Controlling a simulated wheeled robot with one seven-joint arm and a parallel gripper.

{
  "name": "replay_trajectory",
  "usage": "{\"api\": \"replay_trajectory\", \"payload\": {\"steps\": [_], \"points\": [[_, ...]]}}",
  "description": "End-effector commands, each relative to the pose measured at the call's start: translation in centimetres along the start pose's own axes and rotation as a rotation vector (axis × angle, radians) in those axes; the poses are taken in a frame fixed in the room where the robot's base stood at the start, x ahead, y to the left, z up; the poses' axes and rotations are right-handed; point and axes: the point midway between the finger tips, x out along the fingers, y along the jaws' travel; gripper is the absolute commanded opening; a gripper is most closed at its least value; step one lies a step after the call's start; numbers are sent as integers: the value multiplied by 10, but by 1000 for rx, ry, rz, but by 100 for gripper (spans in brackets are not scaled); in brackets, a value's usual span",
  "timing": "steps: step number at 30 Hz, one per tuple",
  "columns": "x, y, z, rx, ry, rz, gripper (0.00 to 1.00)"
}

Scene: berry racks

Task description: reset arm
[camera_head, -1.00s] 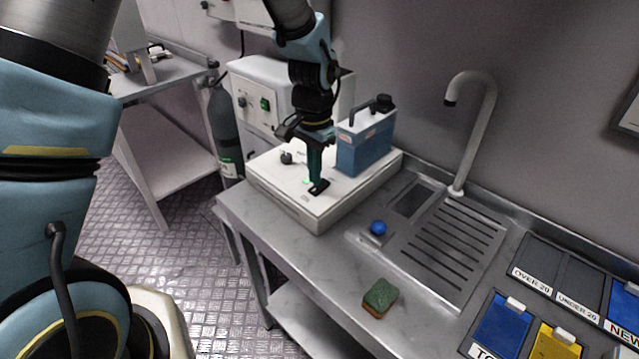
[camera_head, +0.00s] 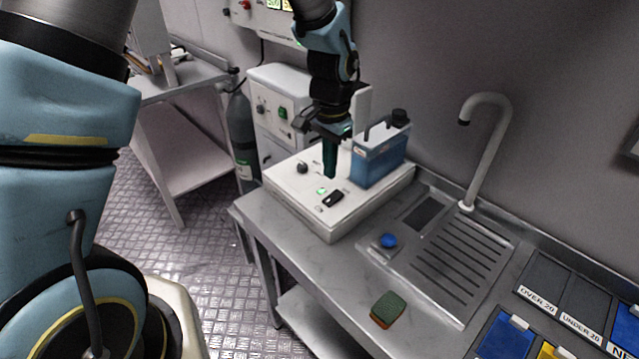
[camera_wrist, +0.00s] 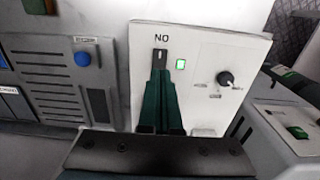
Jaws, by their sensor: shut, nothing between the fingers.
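My gripper (camera_head: 330,176) hangs pointing down above the white control box (camera_head: 340,227) on the metal counter. Its green fingers are together with nothing between them. In the wrist view the shut fingers (camera_wrist: 161,75) point at the box's top panel (camera_wrist: 205,50). A black rocker switch (camera_head: 333,198) lies below the fingertips, with a gap between them in the head view. A lit green indicator (camera_head: 321,191) and a black knob (camera_head: 302,167) are beside it. The wrist view also shows the green light (camera_wrist: 181,65) and the knob (camera_wrist: 226,80).
A blue container (camera_head: 378,163) stands at the box's back right, close to my gripper. A sink tap (camera_head: 490,130), a blue button (camera_head: 388,241) and a green sponge (camera_head: 387,309) are to the right. A gas cylinder (camera_head: 242,135) stands left, behind the counter.

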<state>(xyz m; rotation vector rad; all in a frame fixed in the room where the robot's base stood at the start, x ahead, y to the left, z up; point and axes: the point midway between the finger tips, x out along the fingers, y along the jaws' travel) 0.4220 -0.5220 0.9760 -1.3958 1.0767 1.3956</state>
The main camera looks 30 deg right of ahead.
Motion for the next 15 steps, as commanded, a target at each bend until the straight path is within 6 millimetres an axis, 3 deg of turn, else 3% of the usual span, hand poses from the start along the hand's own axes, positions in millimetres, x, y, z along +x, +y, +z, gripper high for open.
{"api": "replay_trajectory", "payload": {"steps": [5, 8, 11, 14, 15], "points": [[0, -1, 0, -2, 0, 0, 0], [-4, -11, 9, -38, 3, -3, 0], [-16, -40, 36, -146, 14, -10, 0], [-33, -80, 84, -324, 33, -22, 0], [-40, -95, 109, -408, 40, -27, 0]]}}
